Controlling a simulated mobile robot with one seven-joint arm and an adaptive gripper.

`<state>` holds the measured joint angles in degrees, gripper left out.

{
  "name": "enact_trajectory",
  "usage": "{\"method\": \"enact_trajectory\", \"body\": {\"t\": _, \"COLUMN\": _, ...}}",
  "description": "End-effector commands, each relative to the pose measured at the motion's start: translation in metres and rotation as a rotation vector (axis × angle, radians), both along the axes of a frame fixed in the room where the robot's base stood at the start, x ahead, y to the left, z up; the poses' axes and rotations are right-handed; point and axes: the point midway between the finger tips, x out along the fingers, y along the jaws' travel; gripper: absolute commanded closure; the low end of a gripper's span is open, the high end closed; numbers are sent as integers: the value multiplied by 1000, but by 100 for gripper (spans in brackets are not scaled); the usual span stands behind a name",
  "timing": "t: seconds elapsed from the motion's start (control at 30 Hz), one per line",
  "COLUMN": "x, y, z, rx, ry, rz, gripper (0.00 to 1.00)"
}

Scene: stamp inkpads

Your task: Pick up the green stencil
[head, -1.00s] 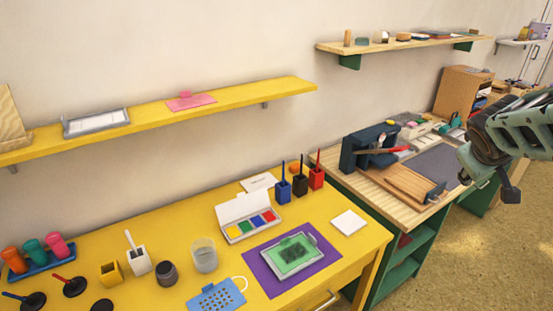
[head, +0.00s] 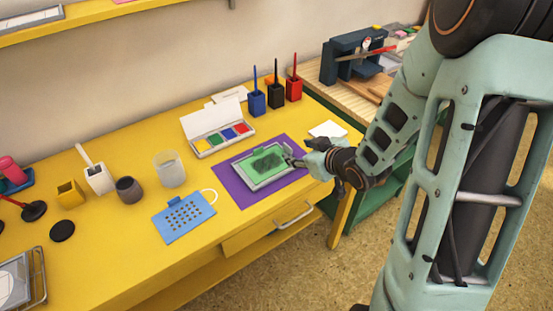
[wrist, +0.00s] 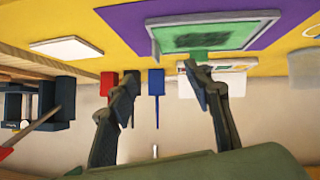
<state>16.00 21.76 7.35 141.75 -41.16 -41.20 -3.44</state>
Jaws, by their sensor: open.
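The green stencil (head: 264,163) has a dark patterned middle and a small tab. It lies in a light grey frame or tray on a purple mat (head: 232,189) on the yellow table. In the wrist view the green stencil (wrist: 215,37) is at the top, with its tab pointing down toward the fingers. My gripper (head: 291,154) is at the right edge of the tray in the head view, its tips close to the stencil; I cannot tell if they touch. In the wrist view my gripper (wrist: 165,78) is open, with nothing between its fingers.
A blue perforated stencil (head: 184,217) lies left of the mat. A paint box (head: 215,132), a glass (head: 170,170) and blue, black and red holders (head: 294,88) stand behind. A white square (head: 327,130) lies to the right. The table's front is clear.

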Motion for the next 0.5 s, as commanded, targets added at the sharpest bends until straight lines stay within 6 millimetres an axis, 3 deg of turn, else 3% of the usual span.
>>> {"method": "enact_trajectory", "body": {"t": 0.03, "x": -7, "y": 19, "z": -17, "rx": 68, "ry": -7, "rz": 13, "gripper": 54}}
{"method": "enact_trajectory", "body": {"t": 0.2, "x": -21, "y": 63, "z": -19, "rx": 232, "ry": -48, "rz": 41, "gripper": 54}}
{"method": "enact_trajectory", "body": {"t": 0.37, "x": -21, "y": 79, "z": -17, "rx": 287, "ry": -67, "rz": 50, "gripper": 54}}
{"method": "enact_trajectory", "body": {"t": 0.5, "x": -5, "y": 91, "z": -26, "rx": 290, "ry": -67, "rz": 51, "gripper": 54}}
